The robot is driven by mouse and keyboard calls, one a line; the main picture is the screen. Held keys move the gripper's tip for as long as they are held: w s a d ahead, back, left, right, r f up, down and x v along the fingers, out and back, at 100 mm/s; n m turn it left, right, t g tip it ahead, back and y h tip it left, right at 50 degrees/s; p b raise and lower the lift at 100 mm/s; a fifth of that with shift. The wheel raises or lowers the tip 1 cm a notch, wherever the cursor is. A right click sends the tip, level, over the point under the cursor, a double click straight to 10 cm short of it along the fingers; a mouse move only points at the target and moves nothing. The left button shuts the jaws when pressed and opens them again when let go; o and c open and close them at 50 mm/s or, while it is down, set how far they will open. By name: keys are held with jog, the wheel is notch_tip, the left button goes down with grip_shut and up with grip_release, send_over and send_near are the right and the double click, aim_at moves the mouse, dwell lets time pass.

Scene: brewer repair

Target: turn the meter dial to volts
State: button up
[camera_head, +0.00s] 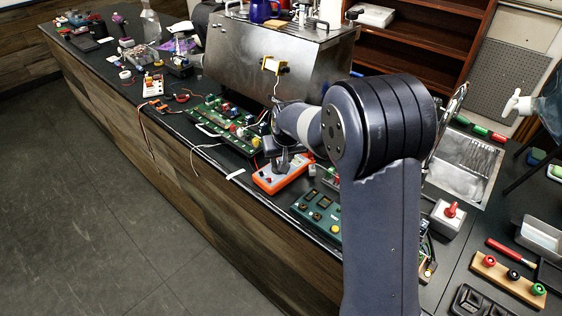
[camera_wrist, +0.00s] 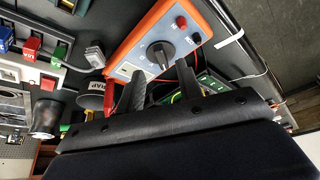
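The meter is an orange-framed box with a pale face (camera_head: 290,178) on the bench, below my gripper (camera_head: 280,163) in the head view. In the wrist view the meter (camera_wrist: 146,34) fills the upper middle. Its black dial (camera_wrist: 160,54) is a round knob with a raised grip, near the middle of the face. My gripper (camera_wrist: 160,70) is open, its two dark fingers apart. The fingertips lie to either side of the dial's lower part in the picture; whether they touch it, I cannot tell. The dial's markings are too small to read.
A red and a black socket (camera_wrist: 181,22) sit on the meter's face. A green circuit board (camera_head: 228,124) lies to the left, and a green panel with knobs (camera_head: 318,211) lies close on the right. A steel brewer (camera_head: 275,55) stands behind. The bench's front edge is near.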

jog(key=shift+p+x, duration=0.45)
jog(key=shift+x, duration=2.05)
grip_shut()
